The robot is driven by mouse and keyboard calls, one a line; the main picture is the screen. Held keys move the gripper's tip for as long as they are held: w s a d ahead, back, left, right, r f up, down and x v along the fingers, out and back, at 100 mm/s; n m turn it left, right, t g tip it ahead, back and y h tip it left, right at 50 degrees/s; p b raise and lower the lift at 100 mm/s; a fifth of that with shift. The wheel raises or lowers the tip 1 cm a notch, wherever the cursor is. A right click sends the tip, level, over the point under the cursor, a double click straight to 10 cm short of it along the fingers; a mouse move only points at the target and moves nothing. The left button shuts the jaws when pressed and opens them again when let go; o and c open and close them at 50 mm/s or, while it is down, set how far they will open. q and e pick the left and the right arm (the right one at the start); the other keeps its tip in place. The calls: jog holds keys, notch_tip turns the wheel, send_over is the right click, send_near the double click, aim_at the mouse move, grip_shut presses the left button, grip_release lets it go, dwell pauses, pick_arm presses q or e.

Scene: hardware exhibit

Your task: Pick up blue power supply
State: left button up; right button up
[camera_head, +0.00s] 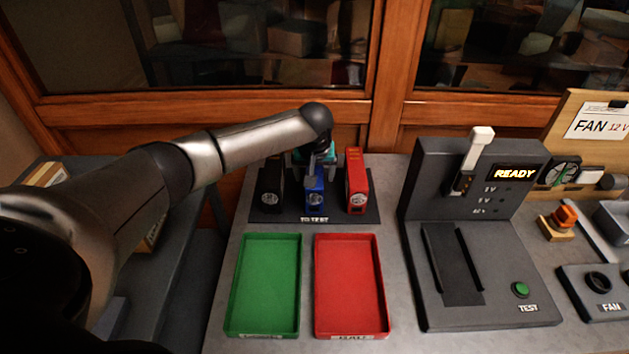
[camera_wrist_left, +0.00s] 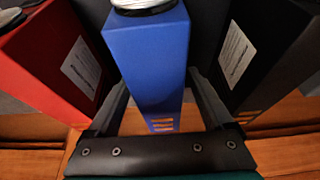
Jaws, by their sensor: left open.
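The blue power supply (camera_head: 314,200) stands upright on the dark TO TEST mat (camera_head: 268,215), between a black unit (camera_head: 271,195) and a red unit (camera_head: 357,185). My left gripper (camera_head: 317,178) is above it, reaching down. In the left wrist view the blue power supply (camera_wrist_left: 150,60) lies between the two open fingers of my left gripper (camera_wrist_left: 158,95), one on each side, with gaps visible. The gripper and wrist hide part of its top in the head view. My right gripper is not in view.
The red unit (camera_wrist_left: 45,65) and black unit (camera_wrist_left: 265,55) stand close beside the fingers. An empty green tray (camera_head: 268,285) and red tray (camera_head: 350,285) lie in front. A test station (camera_head: 415,260) reading READY stands to the right. A wood-framed window (camera_head: 384,90) is behind.

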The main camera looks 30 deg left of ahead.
pick_arm(q)
grip_shut()
dwell(0.6)
dwell(0.7)
jog(key=shift+r, duration=0.15)
